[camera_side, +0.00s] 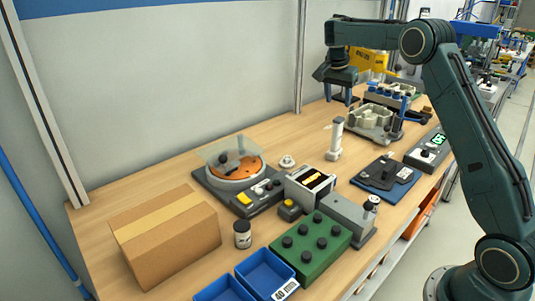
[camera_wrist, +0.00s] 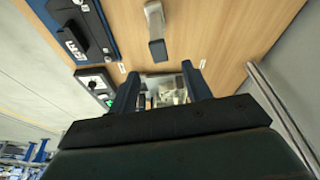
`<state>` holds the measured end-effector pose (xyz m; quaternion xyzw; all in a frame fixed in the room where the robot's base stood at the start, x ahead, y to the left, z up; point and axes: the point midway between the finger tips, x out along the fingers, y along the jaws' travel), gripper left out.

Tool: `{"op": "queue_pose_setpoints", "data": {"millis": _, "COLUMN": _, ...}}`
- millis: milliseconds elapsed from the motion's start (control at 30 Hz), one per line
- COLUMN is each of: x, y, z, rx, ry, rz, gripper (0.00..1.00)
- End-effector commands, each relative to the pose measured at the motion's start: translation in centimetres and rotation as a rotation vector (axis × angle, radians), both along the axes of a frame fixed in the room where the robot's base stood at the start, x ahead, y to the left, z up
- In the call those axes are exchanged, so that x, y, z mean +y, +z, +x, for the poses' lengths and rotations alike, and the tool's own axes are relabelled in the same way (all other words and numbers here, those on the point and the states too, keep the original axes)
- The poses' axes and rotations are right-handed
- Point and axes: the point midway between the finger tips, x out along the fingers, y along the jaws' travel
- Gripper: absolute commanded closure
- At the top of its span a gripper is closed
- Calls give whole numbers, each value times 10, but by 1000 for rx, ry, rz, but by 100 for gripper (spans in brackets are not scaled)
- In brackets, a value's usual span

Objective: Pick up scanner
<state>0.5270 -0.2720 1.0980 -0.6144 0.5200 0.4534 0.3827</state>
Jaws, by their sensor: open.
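A white and grey upright device (camera_side: 335,140), which may be the scanner, stands on the wooden bench in the side view. It also shows near the top of the wrist view (camera_wrist: 154,22). A dark device (camera_side: 384,172) lies on a blue mat to its right; I cannot tell for certain which is the scanner. My gripper (camera_side: 339,98) is open and empty above the far part of the bench, behind the upright device and apart from it. Its two fingers (camera_wrist: 161,88) point down.
A pale fixture (camera_side: 369,124) stands near my gripper. A small display unit (camera_side: 427,148) sits at the right edge. A turntable (camera_side: 235,172), cardboard box (camera_side: 166,238), green block (camera_side: 311,246) and blue bins (camera_side: 265,272) fill the near bench. Bare wood surrounds the upright device.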

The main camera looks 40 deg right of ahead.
Motion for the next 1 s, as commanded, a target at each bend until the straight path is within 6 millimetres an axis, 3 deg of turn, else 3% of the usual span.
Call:
{"op": "queue_pose_setpoints", "data": {"millis": 400, "x": -16, "y": -53, "z": 2, "rx": 0, "ry": -1, "rz": 1, "gripper": 51}}
{"op": "queue_pose_setpoints", "data": {"millis": 767, "x": -18, "y": -61, "z": 3, "rx": -1, "ry": 0, "rz": 0, "gripper": 51}}
{"op": "queue_pose_setpoints", "data": {"millis": 1000, "x": -24, "y": -79, "z": 2, "rx": 1, "ry": 0, "rz": 1, "gripper": 51}}
